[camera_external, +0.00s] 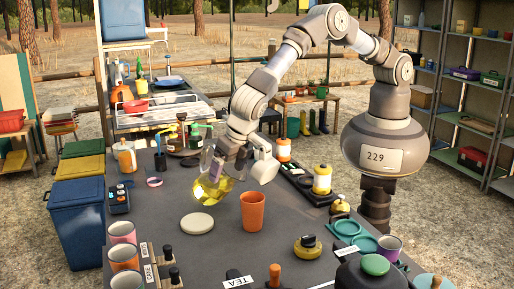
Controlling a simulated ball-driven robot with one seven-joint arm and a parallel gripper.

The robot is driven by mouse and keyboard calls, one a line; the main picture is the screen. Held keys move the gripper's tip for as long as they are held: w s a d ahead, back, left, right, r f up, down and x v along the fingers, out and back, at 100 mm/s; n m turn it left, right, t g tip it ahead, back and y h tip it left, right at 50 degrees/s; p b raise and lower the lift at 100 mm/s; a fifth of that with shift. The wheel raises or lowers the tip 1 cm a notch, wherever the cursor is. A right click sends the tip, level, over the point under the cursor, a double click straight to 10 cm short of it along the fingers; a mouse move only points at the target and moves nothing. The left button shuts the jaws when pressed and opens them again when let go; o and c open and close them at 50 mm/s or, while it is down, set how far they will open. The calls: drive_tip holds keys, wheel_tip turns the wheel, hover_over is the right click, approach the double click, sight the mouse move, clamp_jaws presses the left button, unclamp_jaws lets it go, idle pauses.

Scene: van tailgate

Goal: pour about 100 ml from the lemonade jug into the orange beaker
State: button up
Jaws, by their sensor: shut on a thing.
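The lemonade jug (213,188) is a clear vessel with yellow liquid in it. It is tilted and held above the dark table, to the left of and a little behind the orange beaker. My gripper (222,160) is shut on the jug; its fingers are partly hidden by the wrist and the glass. The orange beaker (253,212) stands upright on the table, in front of and to the right of the jug. The jug and the beaker are apart. I see no stream between them, and the beaker's contents are not visible.
A pale round disc (197,223) lies left of the beaker. Cups (122,232) stand at the front left. A yellow container (322,179) stands to the right, and a small brass-coloured pot (307,247) at front right. The table is clear immediately around the beaker.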

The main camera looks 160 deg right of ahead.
drive_tip(key=shift+w+a+f+g+h+b, duration=0.15)
drive_tip(key=shift+f+h+b, duration=0.25)
drive_tip(key=shift+b, duration=0.7)
drive_tip(key=shift+s+a+f+g+h+b, duration=0.1)
drive_tip(key=shift+f+g+h+b, duration=0.1)
drive_tip(key=shift+h+b, duration=0.65)
drive_tip(key=shift+w+r, duration=0.1)
drive_tip(key=shift+r, duration=0.3)
drive_tip(key=shift+a+r+h+b, duration=0.1)
drive_tip(key=shift+h+b, duration=0.15)
drive_tip(key=shift+b, duration=0.05)
drive_tip(key=shift+a+r+h, duration=0.1)
drive_tip(key=shift+r+h, duration=0.05)
drive_tip(key=shift+h, duration=0.15)
drive_tip(key=shift+w+a+r+g+h, duration=0.15)
drive_tip(key=shift+r+g+h, duration=0.1)
drive_tip(key=shift+r+h, duration=0.25)
drive_tip(key=shift+s+a+r+g+h, duration=0.1)
drive_tip(key=shift+a+r+g+h, duration=0.15)
drive_tip(key=shift+r, duration=0.35)
drive_tip(key=shift+w+f, duration=0.1)
drive_tip(key=shift+w+a+h, duration=0.1)
drive_tip(key=shift+a+h, duration=0.1)
drive_tip(key=shift+h, duration=0.15)
drive_tip(key=shift+w+a+f+b, duration=0.1)
drive_tip(key=shift+w+a+b, duration=0.05)
drive_tip(key=shift+a+b, duration=0.2)
drive_tip(key=shift+a+f+h, duration=0.15)
drive_tip(key=shift+a+h, duration=0.25)
drive_tip(key=shift+a, duration=0.1)
